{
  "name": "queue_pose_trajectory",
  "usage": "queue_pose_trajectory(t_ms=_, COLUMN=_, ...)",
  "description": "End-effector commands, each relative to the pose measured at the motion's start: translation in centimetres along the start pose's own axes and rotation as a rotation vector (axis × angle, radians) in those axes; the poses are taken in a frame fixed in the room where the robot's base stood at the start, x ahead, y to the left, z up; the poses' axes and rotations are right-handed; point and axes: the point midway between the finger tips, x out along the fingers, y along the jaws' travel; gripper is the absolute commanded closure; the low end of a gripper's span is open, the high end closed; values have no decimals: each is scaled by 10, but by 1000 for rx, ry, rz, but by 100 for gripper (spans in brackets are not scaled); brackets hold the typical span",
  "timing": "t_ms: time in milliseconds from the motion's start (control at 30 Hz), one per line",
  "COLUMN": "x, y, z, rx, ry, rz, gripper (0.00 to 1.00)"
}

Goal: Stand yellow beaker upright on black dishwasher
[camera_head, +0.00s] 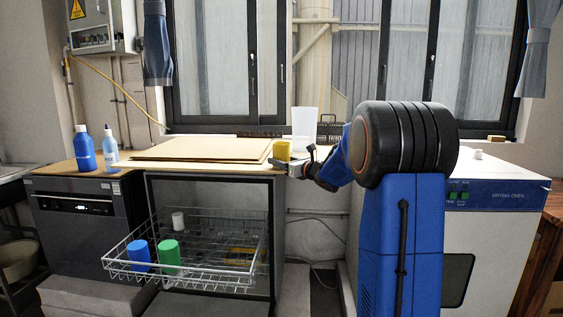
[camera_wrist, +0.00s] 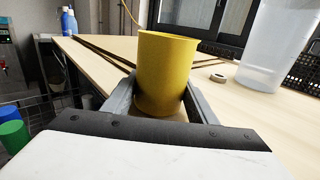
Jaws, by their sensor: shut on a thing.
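The yellow beaker (camera_wrist: 165,75) is upright between the two fingers of my gripper (camera_wrist: 160,105) in the wrist view, and the gripper is shut on it. In the head view the yellow beaker (camera_head: 281,151) shows at the right end of the wooden worktop, with my gripper (camera_head: 285,165) reaching it from the right. I cannot tell whether its base touches the worktop. The black dishwasher (camera_head: 88,225) stands at the left in the head view, under the left part of the counter.
A blue bottle (camera_head: 85,150) and a clear bottle (camera_head: 110,150) stand above the dishwasher. Flat boards (camera_head: 205,149) lie on the worktop. A pulled-out wire rack (camera_head: 205,265) holds blue, green and white beakers. A translucent container (camera_head: 305,125) stands behind my gripper. The drying oven (camera_head: 490,215) is right.

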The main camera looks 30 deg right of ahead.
Motion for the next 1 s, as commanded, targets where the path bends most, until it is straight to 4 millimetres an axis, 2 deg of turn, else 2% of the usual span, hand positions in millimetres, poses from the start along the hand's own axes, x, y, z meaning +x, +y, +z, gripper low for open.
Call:
queue_pose_trajectory(t_ms=267, x=0, y=0, z=-4, rx=0, ry=0, rz=0, gripper=73)
queue_pose_trajectory(t_ms=300, x=0, y=0, z=-4, rx=0, ry=0, rz=0, gripper=43)
queue_pose_trajectory(t_ms=367, x=0, y=0, z=-4, rx=0, ry=0, rz=0, gripper=29)
queue_pose_trajectory(t_ms=400, x=0, y=0, z=-3, rx=0, ry=0, rz=0, gripper=26)
queue_pose_trajectory(t_ms=767, x=-5, y=0, z=-3, rx=0, ry=0, rz=-1, gripper=26)
queue_pose_trajectory(t_ms=867, x=-15, y=-1, z=-3, rx=-1, ry=-1, rz=-2, gripper=26)
queue_pose_trajectory(t_ms=1000, x=-40, y=-1, z=-2, rx=0, ry=-1, rz=-4, gripper=26)
